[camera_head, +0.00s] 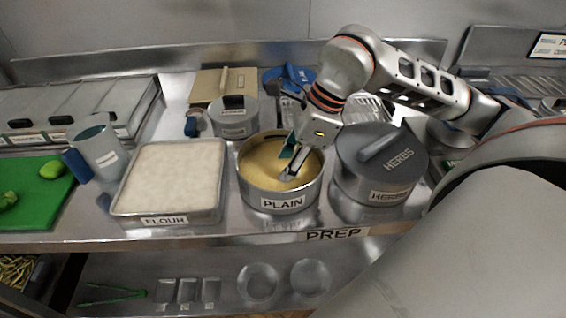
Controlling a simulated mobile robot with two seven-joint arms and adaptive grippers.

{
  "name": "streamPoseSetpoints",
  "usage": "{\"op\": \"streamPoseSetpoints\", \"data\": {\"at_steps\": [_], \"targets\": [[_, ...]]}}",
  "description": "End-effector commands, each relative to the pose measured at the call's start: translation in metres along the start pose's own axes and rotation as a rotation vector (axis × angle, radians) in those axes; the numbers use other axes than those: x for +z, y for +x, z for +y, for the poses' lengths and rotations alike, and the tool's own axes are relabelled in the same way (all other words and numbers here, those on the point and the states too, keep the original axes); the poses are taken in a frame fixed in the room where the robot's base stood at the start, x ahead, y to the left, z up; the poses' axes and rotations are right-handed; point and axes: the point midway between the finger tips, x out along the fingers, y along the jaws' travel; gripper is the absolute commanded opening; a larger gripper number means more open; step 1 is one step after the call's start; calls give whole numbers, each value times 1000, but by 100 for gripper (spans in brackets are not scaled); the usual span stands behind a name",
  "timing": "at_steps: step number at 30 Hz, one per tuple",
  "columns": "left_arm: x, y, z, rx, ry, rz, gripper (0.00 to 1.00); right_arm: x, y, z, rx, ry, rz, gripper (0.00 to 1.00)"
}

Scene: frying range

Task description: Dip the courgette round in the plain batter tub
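The plain batter tub (283,203) is a round steel pot labelled PLAIN, standing near the front of the prep counter and filled with yellow batter (262,160). My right gripper (287,174) points down into the tub, its tips at or near the batter surface right of the middle. A small teal-green piece (288,146) shows beside its fingers; I cannot tell whether it is part of a held tool. I cannot make out a courgette round; the fingers and their surroundings are too small to tell what they hold. My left gripper is not in view.
A lidded HERBS pot (349,181) stands close to the tub's right, and a flour tray (173,178) to its left. A jug (100,150) and green board (36,205) are further left. A small lidded pot (233,120) stands behind. Green tongs (112,293) lie below.

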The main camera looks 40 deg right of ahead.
Motion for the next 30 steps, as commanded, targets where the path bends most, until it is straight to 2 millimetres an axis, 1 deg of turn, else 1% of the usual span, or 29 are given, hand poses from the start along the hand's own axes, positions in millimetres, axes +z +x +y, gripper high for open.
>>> {"op": "streamPoseSetpoints", "data": {"at_steps": [5, 13, 20, 30], "targets": [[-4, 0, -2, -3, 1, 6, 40, 0, -1, 0, -1, -1, -1, 23], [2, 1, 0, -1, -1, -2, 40, 0, 1, 0, -1, -1, -2, 23], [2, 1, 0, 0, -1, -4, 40, 5, 2, 3, -2, -1, -2, 23], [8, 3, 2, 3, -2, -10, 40, -5, 0, -3, -1, 1, 0, 23]]}}
